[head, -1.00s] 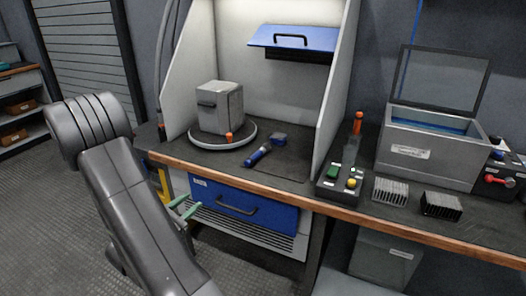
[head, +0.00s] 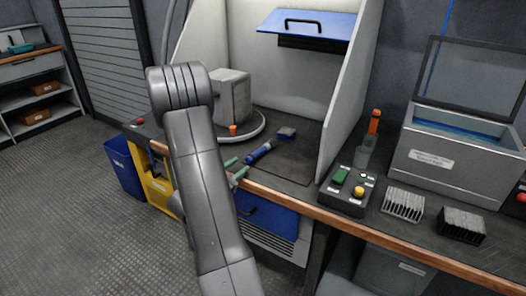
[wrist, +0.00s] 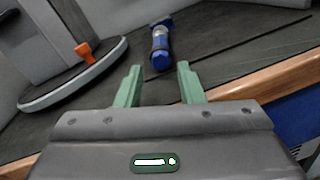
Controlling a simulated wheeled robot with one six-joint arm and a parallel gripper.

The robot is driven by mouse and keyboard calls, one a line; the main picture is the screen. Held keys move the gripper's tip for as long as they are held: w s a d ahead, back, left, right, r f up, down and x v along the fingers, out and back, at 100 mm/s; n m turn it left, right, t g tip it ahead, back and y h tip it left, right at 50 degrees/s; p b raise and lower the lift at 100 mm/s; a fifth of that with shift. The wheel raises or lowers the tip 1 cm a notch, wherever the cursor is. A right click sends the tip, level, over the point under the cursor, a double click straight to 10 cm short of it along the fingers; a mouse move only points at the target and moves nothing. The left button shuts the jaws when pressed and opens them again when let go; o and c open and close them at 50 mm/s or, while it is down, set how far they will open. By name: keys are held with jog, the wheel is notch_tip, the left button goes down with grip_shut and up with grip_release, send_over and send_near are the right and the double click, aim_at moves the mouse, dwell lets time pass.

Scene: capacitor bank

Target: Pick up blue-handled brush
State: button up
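The blue-handled brush (head: 262,151) lies on the dark bench mat, its handle toward the front left and its wide dark head (head: 287,134) toward the back right. In the wrist view the brush (wrist: 160,57) lies beyond my gripper, its handle end facing the gap between the fingers. My gripper (head: 237,170) is at the bench's front edge, left of and short of the handle. In the wrist view my gripper (wrist: 159,68) has its two green fingers apart with nothing between them.
A round turntable (head: 252,129) with a grey box (head: 232,96) stands left of the brush. An orange peg (wrist: 84,53) is on its near side. The wooden bench edge (head: 300,203) runs below. A control box (head: 345,191) is at right. The mat around the brush is clear.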

aim_at(248, 160)
jog(key=shift+x, duration=1.5)
grip_shut()
